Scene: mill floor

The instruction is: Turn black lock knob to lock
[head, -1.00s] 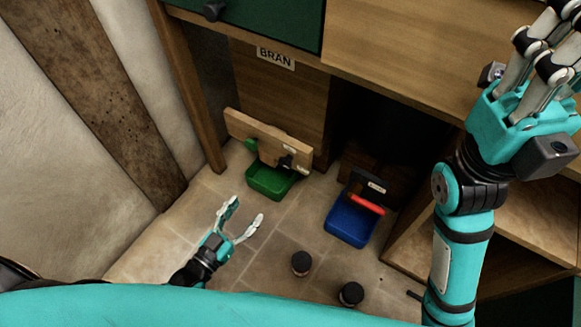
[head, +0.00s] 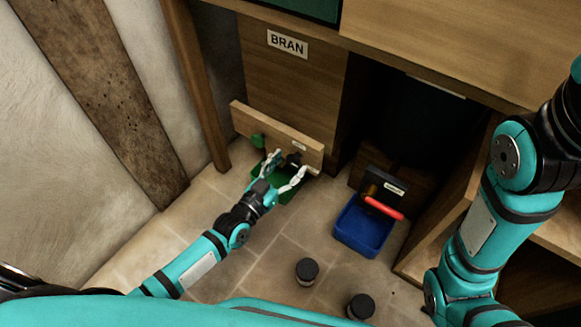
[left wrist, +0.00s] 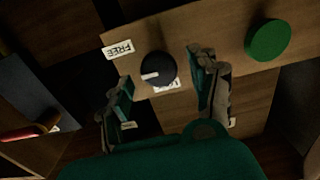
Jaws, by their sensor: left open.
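The black lock knob (left wrist: 158,69) is round with a white pointer mark, on a wooden board (left wrist: 222,28). In the left wrist view the mark points left and slightly down. A FREE label (left wrist: 118,49) lies up and left of the knob; a second white label (left wrist: 172,86) below it is partly covered. In the head view the knob (head: 294,158) is small and partly behind my fingers. My left gripper (head: 289,164) is open, its fingers on either side of the knob; I cannot tell whether they touch it. My right gripper is outside the picture.
A green round knob (left wrist: 268,40) is on the same board. Two dark round objects (head: 307,271) (head: 360,306) stand on the floor. A wooden post (head: 198,90) rises at left.

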